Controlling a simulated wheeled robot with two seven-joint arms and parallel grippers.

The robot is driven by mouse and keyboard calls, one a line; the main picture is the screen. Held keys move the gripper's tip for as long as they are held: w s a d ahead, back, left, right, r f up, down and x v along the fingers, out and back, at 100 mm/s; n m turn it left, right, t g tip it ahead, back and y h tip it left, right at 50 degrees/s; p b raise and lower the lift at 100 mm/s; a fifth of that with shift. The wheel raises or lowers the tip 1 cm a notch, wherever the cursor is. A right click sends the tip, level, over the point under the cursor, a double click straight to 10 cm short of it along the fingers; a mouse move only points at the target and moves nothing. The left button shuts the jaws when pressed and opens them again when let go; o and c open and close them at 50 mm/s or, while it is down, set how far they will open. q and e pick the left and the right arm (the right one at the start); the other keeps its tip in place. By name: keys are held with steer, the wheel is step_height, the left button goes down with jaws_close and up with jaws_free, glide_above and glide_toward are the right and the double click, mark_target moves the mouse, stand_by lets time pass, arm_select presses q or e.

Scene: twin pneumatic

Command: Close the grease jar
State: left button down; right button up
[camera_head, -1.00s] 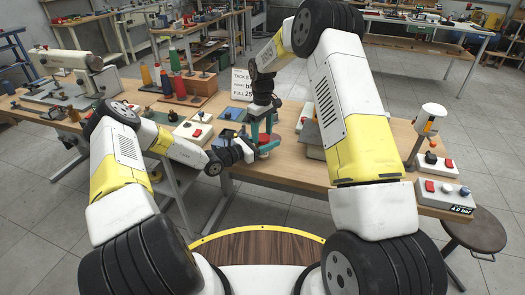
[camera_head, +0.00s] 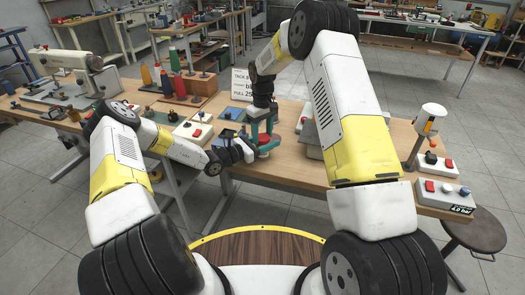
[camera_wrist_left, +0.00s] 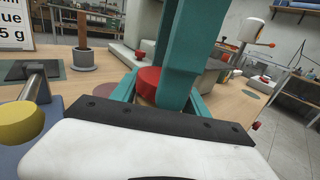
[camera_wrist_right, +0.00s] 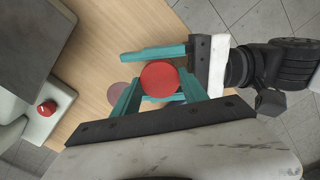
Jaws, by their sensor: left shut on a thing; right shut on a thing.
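The grease jar is mostly hidden between the two sets of teal fingers. Its round red lid shows in the left wrist view (camera_wrist_left: 149,79) and, from above, in the right wrist view (camera_wrist_right: 159,77). My left gripper (camera_head: 256,149) comes in from the side, low over the bench, and is shut on the jar. Its fingers also show on either side of the red top in the right wrist view. My right gripper (camera_head: 264,139) points down from above and is shut on the red lid. I cannot tell whether the lid is fully seated.
The wooden bench (camera_head: 300,168) carries switch boxes and fixtures. A grey block (camera_wrist_right: 35,42) is close to my right gripper. A flat mauve disc (camera_wrist_right: 118,95) lies on the bench.

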steer(key=o, duration=1.6)
steer(key=shift+o, duration=0.2)
step_height(320, 180, up, 12)
arm_select(q)
steer(key=shift+c, duration=2.4)
jaws_free()
steer(key=v, duration=0.7)
steer(key=shift+s+a, duration=0.25)
steer(key=shift+a, duration=0.05)
arm_select(e)
steer(key=shift+d, duration=0.1)
arm_select(q)
steer(key=shift+a, duration=0.1)
